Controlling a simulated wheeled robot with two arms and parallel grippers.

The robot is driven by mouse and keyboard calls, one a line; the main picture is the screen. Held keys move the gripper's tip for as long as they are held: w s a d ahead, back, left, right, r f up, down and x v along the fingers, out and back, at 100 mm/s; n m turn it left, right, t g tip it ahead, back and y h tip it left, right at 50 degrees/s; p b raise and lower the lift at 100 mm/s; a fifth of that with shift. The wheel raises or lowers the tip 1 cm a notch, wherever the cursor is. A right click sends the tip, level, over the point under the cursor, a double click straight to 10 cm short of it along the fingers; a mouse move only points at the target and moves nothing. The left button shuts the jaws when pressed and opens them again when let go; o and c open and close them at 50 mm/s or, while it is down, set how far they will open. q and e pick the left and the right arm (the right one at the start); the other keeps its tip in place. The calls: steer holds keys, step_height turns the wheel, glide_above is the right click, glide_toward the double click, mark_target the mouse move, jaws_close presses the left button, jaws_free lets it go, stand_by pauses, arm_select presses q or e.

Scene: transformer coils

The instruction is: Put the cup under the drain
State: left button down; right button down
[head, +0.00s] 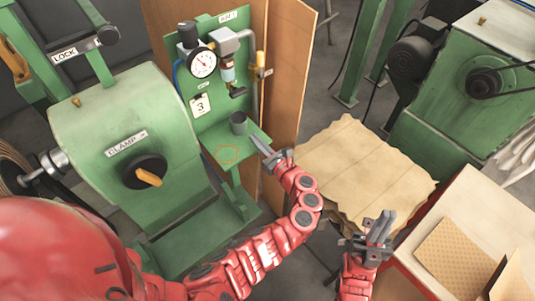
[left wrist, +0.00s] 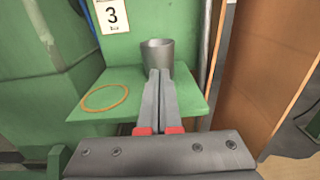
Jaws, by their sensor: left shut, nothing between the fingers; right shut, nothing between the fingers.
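The grey cup (head: 238,123) stands upright on the green shelf (head: 210,143), toward its back. It also shows in the left wrist view (left wrist: 157,50), with its lower part behind my fingertips. The black drain fitting (head: 238,92) hangs below the filter, above the cup in the head view; exact alignment is unclear. An orange ring (head: 228,154) lies flat on the shelf, in front of the cup and empty. My left gripper (head: 262,146) is shut and empty, close to the cup; I cannot tell whether it touches. My right gripper (head: 381,225) is shut and empty, away from the shelf.
A green panel (left wrist: 68,12) with a gauge (head: 202,63) and pipes rises behind the shelf. The green clamp machine (head: 124,125) stands left. A wooden panel (head: 289,90) stands right of the shelf. Brown paper (head: 365,165) and a box (head: 475,220) lie further right.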

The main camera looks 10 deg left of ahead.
mark_target(244, 127)
arm_select(q)
steer(key=b+x, duration=0.1)
steer(key=x, duration=0.2)
steer(key=shift+a, duration=0.2)
steer(key=shift+w+a, duration=0.2)
steer(key=shift+w, duration=0.05)
steer(key=shift+a, duration=0.1)
steer(key=shift+x, duration=1.5)
steer(key=shift+s, duration=0.1)
